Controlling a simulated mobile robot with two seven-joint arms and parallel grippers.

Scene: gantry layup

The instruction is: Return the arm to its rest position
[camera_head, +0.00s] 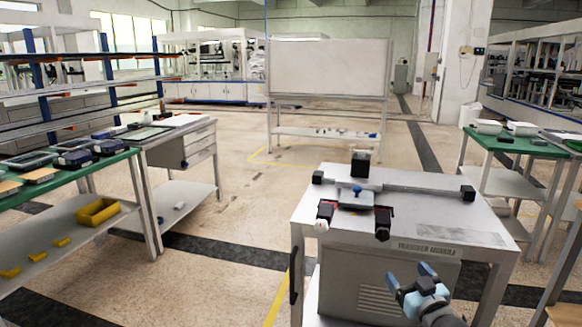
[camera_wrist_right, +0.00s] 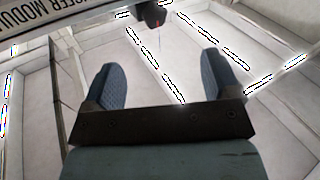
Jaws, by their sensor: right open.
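My right gripper (camera_head: 410,278) is at the lower right of the head view, in front of the near edge of a white table (camera_head: 455,212). Its two blue fingers are apart with nothing between them. In the right wrist view my right gripper (camera_wrist_right: 160,70) also shows open and empty, with pale surfaces beyond the fingers. My left gripper is not in view.
A green-topped bench (camera_head: 95,173) with a yellow bin (camera_head: 98,212) below is at left. Another green-topped bench (camera_head: 525,145) is at right.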

